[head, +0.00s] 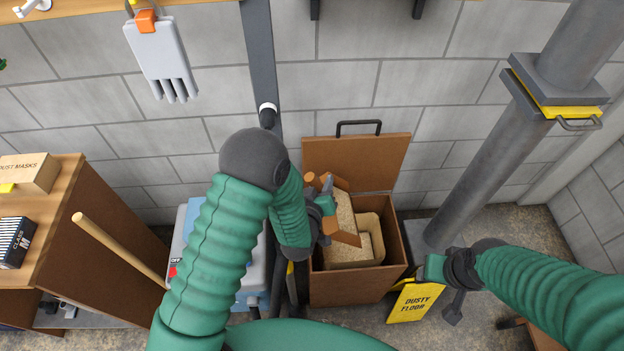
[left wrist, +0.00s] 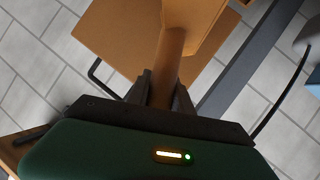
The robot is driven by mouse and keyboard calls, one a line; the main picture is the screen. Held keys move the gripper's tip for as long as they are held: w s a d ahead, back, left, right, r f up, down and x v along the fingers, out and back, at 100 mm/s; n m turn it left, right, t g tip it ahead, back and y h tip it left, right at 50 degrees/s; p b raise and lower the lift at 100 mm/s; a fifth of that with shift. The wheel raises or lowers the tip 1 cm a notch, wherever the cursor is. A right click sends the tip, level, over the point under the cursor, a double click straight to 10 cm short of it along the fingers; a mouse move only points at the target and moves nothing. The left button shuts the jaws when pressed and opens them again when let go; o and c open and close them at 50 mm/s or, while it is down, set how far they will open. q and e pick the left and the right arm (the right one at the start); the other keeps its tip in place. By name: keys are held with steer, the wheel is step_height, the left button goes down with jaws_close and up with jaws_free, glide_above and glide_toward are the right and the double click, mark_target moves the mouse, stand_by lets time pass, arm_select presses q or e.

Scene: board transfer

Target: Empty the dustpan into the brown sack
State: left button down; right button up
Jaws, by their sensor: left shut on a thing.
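The orange-brown dustpan (head: 346,239) is over the open brown bin, with speckled tan dust (head: 345,212) showing between its side walls. My left gripper (head: 327,200) is shut on its handle; the left wrist view shows the handle (left wrist: 169,62) between the two fingers (left wrist: 162,95). The pan looks tilted, but how far is unclear. The tan sack (head: 372,232) stands inside the bin, its near-left part hidden by the pan. Speckled tan material also shows low in the sack. My right gripper (head: 433,268) is apart, right of the bin; its fingers cannot be made out.
The brown bin (head: 345,290) has its lid (head: 357,160) raised against the wall. A yellow "dusty floor" sign (head: 415,302) stands right of it, near a grey pipe (head: 480,170). A grey-blue machine (head: 255,275) stands left, and a wooden cabinet (head: 110,250) farther left.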

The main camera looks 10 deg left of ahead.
arm_select(q)
steer(key=w+d+r+m+g+y+p, duration=0.1)
steer(key=w+d+r+m+y+p, duration=0.1)
steer(key=d, duration=0.6)
steer(key=w+p, duration=0.1)
steer(key=p, duration=0.1)
steer(key=shift+d+r+m+p, duration=0.35)
steer(key=shift+d+m+p, duration=0.05)
steer(key=shift+a, duration=0.1)
